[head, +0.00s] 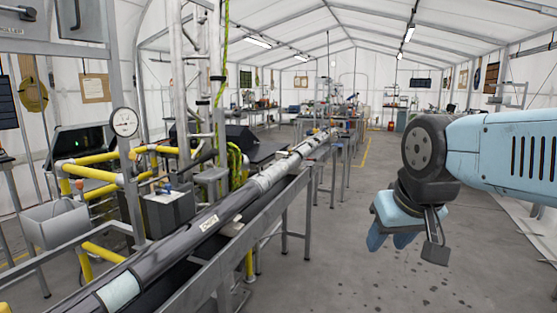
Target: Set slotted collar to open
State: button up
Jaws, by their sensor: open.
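A long dark pipe (170,249) lies along a grey metal rail stand, running from the lower left to the back centre. It has a pale band (118,291) near its front end, a small white label (209,223) and a light grey sleeve (270,177) further along. I cannot tell which part, if any, is the slotted collar, or how it is set. My gripper (389,242) hangs at the right, pointing down, with its light blue fingers apart. It appears empty and is well to the right of the pipe, touching nothing.
Yellow pipework (95,170), a round gauge (124,122) and a grey open bin (55,224) stand at the left. A yellow-green hose (226,90) hangs near upright metal tubes. The grey floor (335,265) between the rail stand and my arm is clear.

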aim_at(266, 179)
jog(key=z, duration=0.15)
jog(key=i, duration=2.5)
jog(key=u, duration=0.5)
